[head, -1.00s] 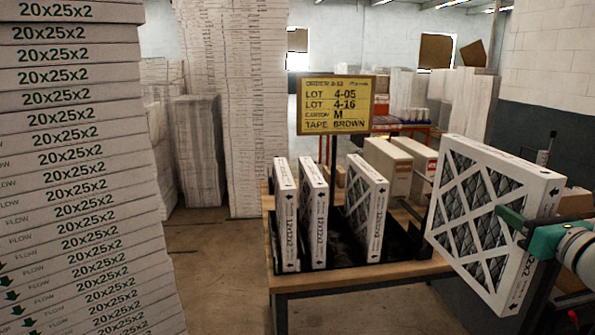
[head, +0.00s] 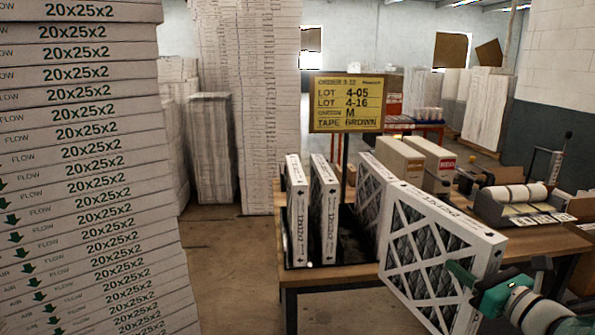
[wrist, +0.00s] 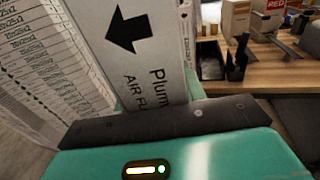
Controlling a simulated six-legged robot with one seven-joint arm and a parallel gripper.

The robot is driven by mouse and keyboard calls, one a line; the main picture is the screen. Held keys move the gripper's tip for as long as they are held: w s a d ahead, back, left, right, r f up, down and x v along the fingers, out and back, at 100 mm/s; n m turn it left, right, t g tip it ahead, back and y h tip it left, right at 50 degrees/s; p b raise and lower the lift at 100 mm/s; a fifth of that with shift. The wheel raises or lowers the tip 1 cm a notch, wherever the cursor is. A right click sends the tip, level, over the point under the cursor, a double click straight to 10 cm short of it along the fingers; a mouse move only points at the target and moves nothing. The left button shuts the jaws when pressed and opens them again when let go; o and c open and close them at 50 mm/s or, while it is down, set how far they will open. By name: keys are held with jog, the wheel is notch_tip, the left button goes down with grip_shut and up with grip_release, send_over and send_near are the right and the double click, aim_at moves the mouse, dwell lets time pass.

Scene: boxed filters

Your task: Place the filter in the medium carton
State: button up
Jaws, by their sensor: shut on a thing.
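My gripper (head: 462,282) is shut on a white-framed pleated filter (head: 432,262) at the right of the head view. The filter is held upright and slightly tilted, in front of the table's near edge. In the wrist view the filter's white edge (wrist: 140,45), with a black arrow, rises from my gripper (wrist: 160,120). Several more filters (head: 322,212) stand upright in a black rack (head: 347,245) on the table; the held filter partly hides one of them. No medium carton can be made out in these views.
A yellow order sign (head: 347,103) reads carton M, tape brown. A tall stack of 20x25x2 boxes (head: 85,170) fills the left. Floor (head: 220,260) between stack and table is clear.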

jog(key=w+a+f+n+g+y, duration=0.2)
jog(key=a+f+y, duration=0.1)
jog(key=a+f, duration=0.4)
jog(key=w+a+f+n+g+y, duration=0.2)
jog(key=a+f, duration=0.6)
jog(key=f, duration=0.6)
jog(key=w+a+f+n+g+y, duration=0.3)
jog(key=a+f, duration=0.4)
jog(key=f, duration=0.4)
jog(key=shift+w+a+n+y, duration=0.25)
jog(key=shift+w+n+y, duration=0.15)
jog(key=shift+y, duration=0.5)
jog(key=shift+s+a, duration=0.1)
